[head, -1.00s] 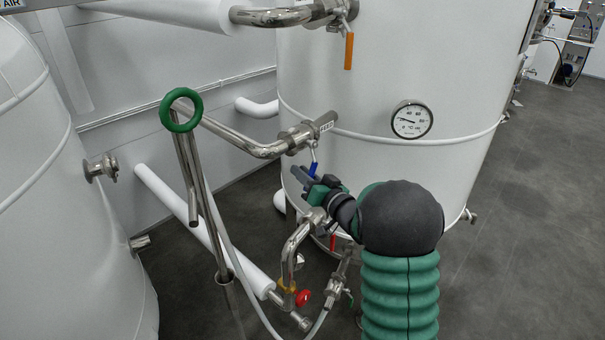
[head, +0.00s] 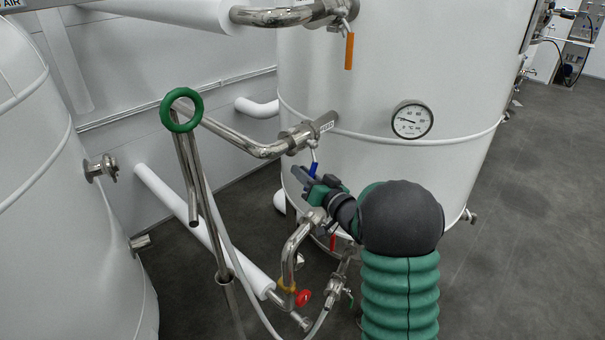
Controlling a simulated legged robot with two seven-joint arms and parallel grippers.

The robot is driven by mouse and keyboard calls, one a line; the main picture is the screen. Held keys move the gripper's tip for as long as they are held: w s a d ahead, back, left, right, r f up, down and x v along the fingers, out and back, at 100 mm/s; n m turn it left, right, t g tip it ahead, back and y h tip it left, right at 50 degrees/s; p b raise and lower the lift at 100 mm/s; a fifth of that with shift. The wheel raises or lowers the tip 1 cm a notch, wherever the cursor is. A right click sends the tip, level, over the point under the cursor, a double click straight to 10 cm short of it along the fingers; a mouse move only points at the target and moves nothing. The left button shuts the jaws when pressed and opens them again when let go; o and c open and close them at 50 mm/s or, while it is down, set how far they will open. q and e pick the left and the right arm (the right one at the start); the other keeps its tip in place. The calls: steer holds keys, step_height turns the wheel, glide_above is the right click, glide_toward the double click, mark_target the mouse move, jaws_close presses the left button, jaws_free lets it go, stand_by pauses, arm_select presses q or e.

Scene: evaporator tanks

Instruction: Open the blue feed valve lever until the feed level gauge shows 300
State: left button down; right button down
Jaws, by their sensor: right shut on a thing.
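The blue feed valve lever (head: 313,168) hangs down below a steel valve on the pipe that enters the large white tank (head: 380,60). A small plate with lettering (head: 326,124) sits beside the valve. My right gripper (head: 302,176) is at the lever's lower end, shut on it; its fingers hide part of the lever. My right arm comes up from the bottom of the view. A round dial gauge (head: 411,119) is on the tank front; its dark needle points left. Its markings are too small to read surely. My left gripper is not in view.
An orange lever (head: 349,51) hangs from the upper pipe. A green ring handle (head: 181,110) stands on a steel rod at left. Pipes with a red knob (head: 303,298) and a red lever (head: 333,242) lie below my gripper. Open floor (head: 530,230) is at right.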

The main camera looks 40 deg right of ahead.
stand_by(0.3)
steer(key=d+n+b, duration=0.1)
steer(key=n+b, duration=0.1)
steer(key=d+n+b, duration=0.1)
steer(key=b, duration=0.1)
steer(key=d+n+t+b, duration=0.1)
steer(key=d+n+b, duration=0.1)
steer(key=shift+f+n, duration=0.3)
steer(key=c, duration=1.4)
jaws_free()
steer(key=s, duration=0.5)
steer(key=s+a+f, duration=0.1)
steer(key=s, duration=0.5)
steer(key=s+a+f, duration=0.1)
steer(key=s, duration=0.4)
steer(key=shift+s, duration=0.2)
